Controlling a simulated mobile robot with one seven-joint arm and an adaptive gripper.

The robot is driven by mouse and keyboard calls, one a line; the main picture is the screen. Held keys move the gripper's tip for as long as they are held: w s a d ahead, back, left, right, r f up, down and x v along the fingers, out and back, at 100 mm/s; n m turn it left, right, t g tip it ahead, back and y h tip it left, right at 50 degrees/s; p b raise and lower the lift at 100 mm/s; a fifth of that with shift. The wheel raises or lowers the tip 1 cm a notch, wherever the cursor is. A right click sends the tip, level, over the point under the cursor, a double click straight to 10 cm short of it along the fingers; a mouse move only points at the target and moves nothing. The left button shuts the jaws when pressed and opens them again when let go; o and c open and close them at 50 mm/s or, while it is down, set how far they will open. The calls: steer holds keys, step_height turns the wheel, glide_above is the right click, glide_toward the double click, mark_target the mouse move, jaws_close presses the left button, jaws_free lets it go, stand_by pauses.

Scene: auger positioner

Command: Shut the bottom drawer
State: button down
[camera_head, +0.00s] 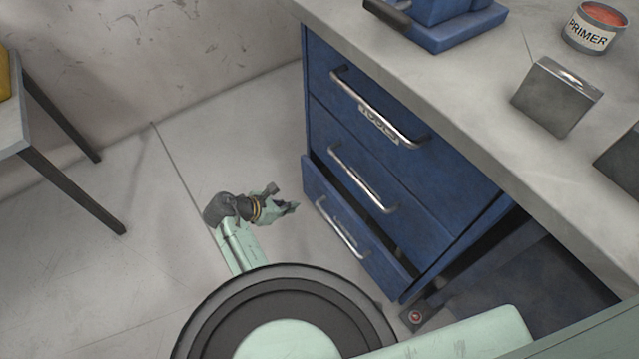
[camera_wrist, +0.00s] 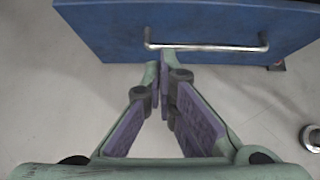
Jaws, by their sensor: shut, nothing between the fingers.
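The bottom drawer (camera_head: 345,228) is blue with a silver bar handle (camera_head: 341,227) and stands partly pulled out from the blue cabinet, with a dark gap above its front. My gripper (camera_head: 294,207) is to the left of the drawer front, apart from it in the head view, with its fingers toward the drawer. In the wrist view the drawer front (camera_wrist: 110,38) fills the top, with its handle (camera_wrist: 205,47) across it. My gripper (camera_wrist: 161,65) is shut and empty, its fingertips appearing just below the left part of the handle. Whether they touch the drawer cannot be told.
The middle drawer (camera_head: 375,190) and top drawer (camera_head: 390,110) above are shut. A grey worktop (camera_head: 480,95) overhangs the cabinet, with a primer can (camera_head: 596,28) and a metal box (camera_head: 556,98) on it. A table (camera_head: 12,130) stands at the far left. The floor between is clear.

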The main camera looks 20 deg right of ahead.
mark_target(334, 190)
steer(key=shift+w+d+r+x, duration=0.1)
steer(key=shift+d+r+x, duration=0.25)
steer(key=shift+x, duration=1.8)
steer(key=shift+w+d+r+x, duration=0.1)
steer(key=shift+d+r+x, duration=0.2)
steer(key=shift+x, duration=1.8)
steer(key=shift+w+d+r+x, duration=0.1)
steer(key=shift+d+r+x, duration=0.2)
steer(key=shift+x, duration=1.85)
steer(key=shift+r, duration=0.15)
steer(key=shift+w+d+p, duration=0.2)
steer(key=shift+w+d, duration=0.1)
steer(key=shift+d, duration=0.5)
steer(key=shift+w+d+p, duration=0.2)
steer(key=shift+w+d, duration=0.05)
steer(key=shift+d, duration=0.6)
steer(key=shift+w+d+p, duration=0.2)
steer(key=shift+w+d, duration=0.1)
steer(key=shift+d, duration=0.5)
steer(key=shift+r, duration=0.1)
